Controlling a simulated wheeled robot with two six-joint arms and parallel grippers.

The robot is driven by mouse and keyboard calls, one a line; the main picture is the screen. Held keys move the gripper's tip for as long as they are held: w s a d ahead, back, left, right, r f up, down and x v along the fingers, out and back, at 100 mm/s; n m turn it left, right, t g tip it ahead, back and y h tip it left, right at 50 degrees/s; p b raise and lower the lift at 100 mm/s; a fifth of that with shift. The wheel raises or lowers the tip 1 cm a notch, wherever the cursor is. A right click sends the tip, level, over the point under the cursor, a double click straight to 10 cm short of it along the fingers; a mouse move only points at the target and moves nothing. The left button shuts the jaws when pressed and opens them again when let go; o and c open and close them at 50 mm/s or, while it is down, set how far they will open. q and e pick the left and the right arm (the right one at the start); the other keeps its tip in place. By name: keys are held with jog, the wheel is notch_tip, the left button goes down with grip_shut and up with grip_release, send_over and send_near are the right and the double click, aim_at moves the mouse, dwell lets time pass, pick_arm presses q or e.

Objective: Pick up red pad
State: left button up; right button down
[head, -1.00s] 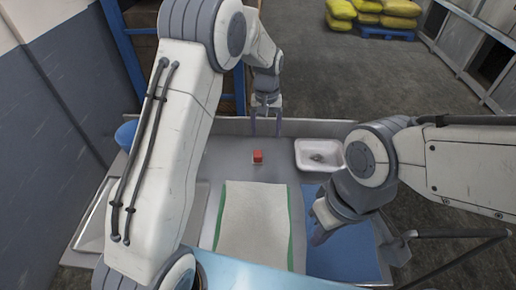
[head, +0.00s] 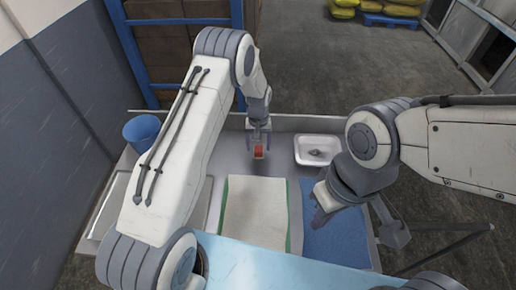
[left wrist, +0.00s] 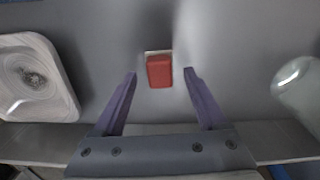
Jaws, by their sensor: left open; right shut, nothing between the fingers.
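The red pad (head: 258,149) is a small red block at the back of the grey work table, behind the light mat. In the left wrist view the red pad (left wrist: 159,70) lies just beyond the fingertips, centred between them, with a pale edge along one side. My left gripper (head: 258,138) is open above the pad, its fingers to either side of it in the head view and nothing held. The open fingers also show in the left wrist view (left wrist: 160,73). My right gripper (head: 320,207) is shut and empty over the blue mat at the right.
A pale green-edged mat (head: 252,208) lies mid-table, with a blue mat (head: 338,240) to its right. A white tray (head: 300,150) with a small grey item stands right of the pad. A blue bucket (head: 141,134) is at the left. A clear round object (left wrist: 300,84) shows in the wrist view.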

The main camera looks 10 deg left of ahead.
pick_arm(q)
jog(key=shift+f, duration=0.45)
jog(key=shift+c, duration=0.3)
grip_shut()
jog(key=shift+r, duration=0.15)
